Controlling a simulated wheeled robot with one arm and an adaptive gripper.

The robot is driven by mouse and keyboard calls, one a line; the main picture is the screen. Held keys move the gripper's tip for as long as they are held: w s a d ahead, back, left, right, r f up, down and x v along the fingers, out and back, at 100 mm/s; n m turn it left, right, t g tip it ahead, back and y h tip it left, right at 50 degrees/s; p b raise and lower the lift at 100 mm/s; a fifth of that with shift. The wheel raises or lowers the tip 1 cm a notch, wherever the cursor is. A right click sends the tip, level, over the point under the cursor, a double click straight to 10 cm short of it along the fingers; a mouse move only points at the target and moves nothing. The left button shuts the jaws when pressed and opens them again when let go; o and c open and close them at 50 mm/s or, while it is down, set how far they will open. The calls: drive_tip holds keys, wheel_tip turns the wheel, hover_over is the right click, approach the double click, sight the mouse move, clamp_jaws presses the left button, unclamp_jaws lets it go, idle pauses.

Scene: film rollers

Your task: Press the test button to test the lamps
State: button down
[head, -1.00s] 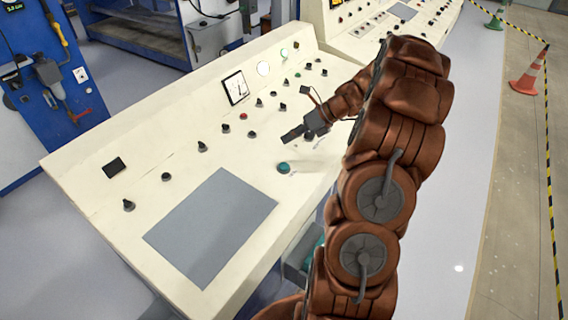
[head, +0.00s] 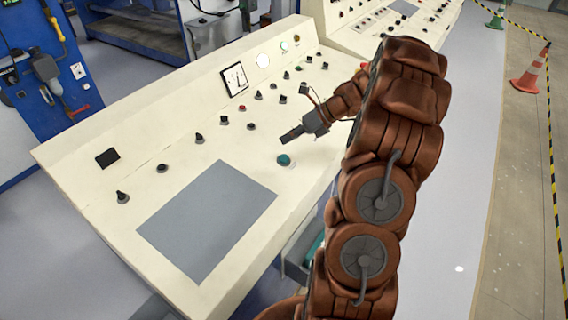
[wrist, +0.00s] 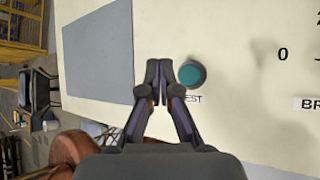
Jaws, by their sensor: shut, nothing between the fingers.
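The test button is a round teal button (head: 284,160) on the cream control panel (head: 150,215), right of the grey rectangle. In the wrist view the teal button (wrist: 192,74) sits just right of my fingertips, with lettering ending in "EST" below it, partly hidden by a finger. My gripper (head: 286,138) is shut and empty, just beyond the button in the head view. In the wrist view my gripper (wrist: 159,68) points at the panel beside the button. I cannot tell its exact height above the panel; no contact with the button shows.
Several black knobs and a red button (head: 242,108) line the panel, with a square gauge (head: 234,80) and round lamps (head: 263,61) above. The grey rectangle (head: 208,220) is flat and clear. A traffic cone (head: 530,72) stands far right. My arm hides the panel's right part.

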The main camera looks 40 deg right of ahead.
sight(287, 158)
wheel_tip(287, 158, down, 2)
drive_tip(key=shift+w+f+b, duration=0.1)
drive_tip(key=shift+f+b, duration=0.1)
drive_tip(key=shift+b, duration=0.7)
drive_tip(key=shift+w+a+f, duration=0.1)
drive_tip(key=shift+f, duration=1)
drive_tip(key=shift+f+p, duration=0.2)
drive_tip(key=shift+p, duration=0.35)
drive_tip(key=shift+f, duration=0.25)
drive_tip(key=shift+w+f, duration=0.1)
drive_tip(key=shift+f, duration=0.35)
idle(0.4)
drive_tip(key=shift+p, duration=0.3)
drive_tip(key=shift+r+p, duration=0.9)
drive_tip(key=shift+r, duration=0.1)
